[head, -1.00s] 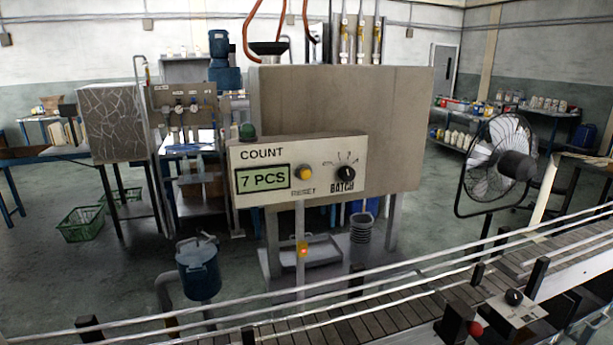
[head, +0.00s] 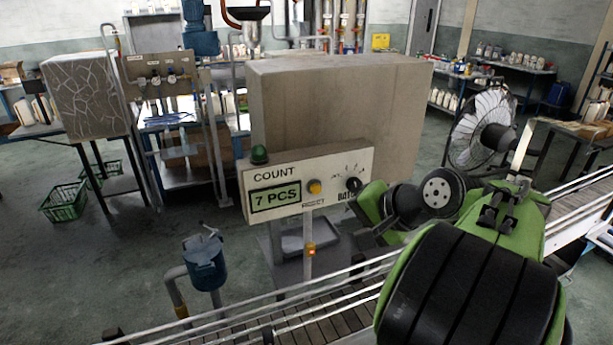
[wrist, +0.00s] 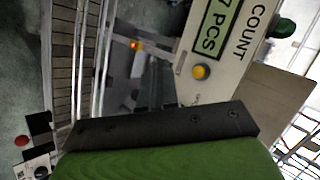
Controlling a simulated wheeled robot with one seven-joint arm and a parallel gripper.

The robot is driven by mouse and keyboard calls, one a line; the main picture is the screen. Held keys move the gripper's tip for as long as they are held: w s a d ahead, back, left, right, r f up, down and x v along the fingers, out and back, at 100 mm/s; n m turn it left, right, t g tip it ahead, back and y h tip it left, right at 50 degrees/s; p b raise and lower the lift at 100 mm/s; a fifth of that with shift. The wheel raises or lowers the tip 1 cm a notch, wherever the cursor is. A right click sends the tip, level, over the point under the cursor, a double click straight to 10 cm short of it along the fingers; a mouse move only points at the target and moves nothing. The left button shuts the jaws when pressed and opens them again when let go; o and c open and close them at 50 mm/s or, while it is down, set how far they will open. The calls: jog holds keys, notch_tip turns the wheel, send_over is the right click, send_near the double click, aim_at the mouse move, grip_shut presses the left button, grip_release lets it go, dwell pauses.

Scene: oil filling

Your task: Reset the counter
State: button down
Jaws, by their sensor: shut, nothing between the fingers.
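The counter panel (head: 328,168) is a pale box reading "COUNT" with a display (head: 275,197) that shows "7 PCS". A yellow reset button (head: 315,187) sits to the right of the display, and a dark batch knob (head: 353,185) is farther right. In the wrist view, the display (wrist: 212,32) and the yellow button (wrist: 200,71) appear rotated. My gripper (wrist: 157,84) is shut and empty, with its dark fingers pointing toward the panel area. The fingers appear apart from the button, to its left in the wrist view. In the head view, my arm covers the panel's lower right corner.
A conveyor with metal rails (head: 330,315) runs below the panel. A large grey box (head: 340,100) stands behind it. A green dome (head: 259,154) tops the panel's left end. A blue canister (head: 205,262) stands to the left, and a fan (head: 485,130) to the right.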

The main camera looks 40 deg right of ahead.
aim_at(316, 189)
jog(key=w+d+p, duration=0.2)
jog(key=w, duration=0.6)
jog(key=shift+w+d, duration=0.15)
jog(key=shift+d, duration=0.05)
jog(key=shift+f, duration=0.1)
dwell(0.5)
dwell(1.5)
jog(key=shift+w+d+p, duration=0.1)
jog(key=shift+w+p, duration=0.2)
jog(key=shift+w, duration=0.1)
jog(key=shift+w+d+p, duration=0.15)
jog(key=shift+w+p, duration=0.25)
jog(key=shift+w, duration=0.05)
dwell(0.6)
jog(key=shift+s+a, duration=0.3)
jog(key=shift+s, duration=0.6)
